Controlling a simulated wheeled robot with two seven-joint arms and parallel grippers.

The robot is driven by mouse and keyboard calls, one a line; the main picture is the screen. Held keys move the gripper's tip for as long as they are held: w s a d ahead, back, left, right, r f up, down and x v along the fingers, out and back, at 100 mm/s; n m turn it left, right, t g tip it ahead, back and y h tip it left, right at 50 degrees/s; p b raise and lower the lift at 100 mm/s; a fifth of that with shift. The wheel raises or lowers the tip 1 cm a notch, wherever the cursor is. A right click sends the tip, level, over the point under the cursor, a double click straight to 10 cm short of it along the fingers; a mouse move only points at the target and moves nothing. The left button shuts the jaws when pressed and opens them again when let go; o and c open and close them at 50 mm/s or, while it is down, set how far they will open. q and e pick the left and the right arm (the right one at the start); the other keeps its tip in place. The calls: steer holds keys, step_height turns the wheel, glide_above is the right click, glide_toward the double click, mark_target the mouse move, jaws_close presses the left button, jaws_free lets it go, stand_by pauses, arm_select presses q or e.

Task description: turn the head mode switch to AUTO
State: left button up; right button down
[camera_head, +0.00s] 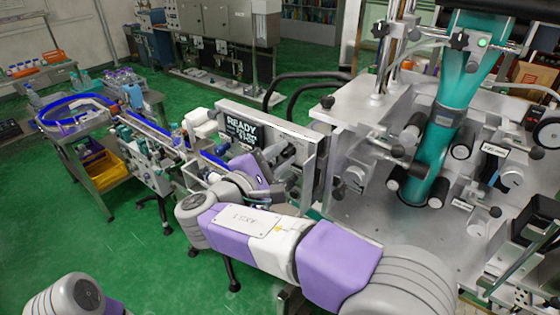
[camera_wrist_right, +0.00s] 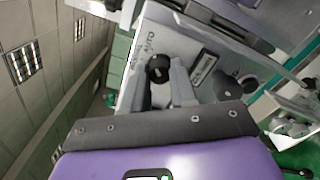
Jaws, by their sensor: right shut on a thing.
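The head mode switch (camera_wrist_right: 158,67) is a round black knob on a pale metal panel (camera_wrist_right: 178,47) in the right wrist view. The printed word AUTO (camera_wrist_right: 150,43) is beside it, with other small lettering nearby that is hard to read. My right gripper (camera_wrist_right: 166,78) is shut on the knob, with its grey fingers at the knob's edge. Which mark the knob points at cannot be told. In the head view my right gripper (camera_head: 284,172) is at the machine's upright panel, and my arm and wrist hide the switch. My left gripper is out of view.
A display reading READY (camera_head: 241,127) is on the panel's left. A second black knob (camera_wrist_right: 249,85) sits close to my right gripper. A teal film tube (camera_head: 440,145) runs down the machine at right. A conveyor (camera_head: 150,128) lies to the left; green floor is open in front.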

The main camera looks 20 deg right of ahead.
stand_by(0.4)
steer(key=c, duration=0.9)
jaws_free()
steer(key=v, duration=0.7)
steer(key=shift+s+a+b, duration=0.2)
steer(key=shift+a+b, duration=0.05)
steer(key=shift+b, duration=0.1)
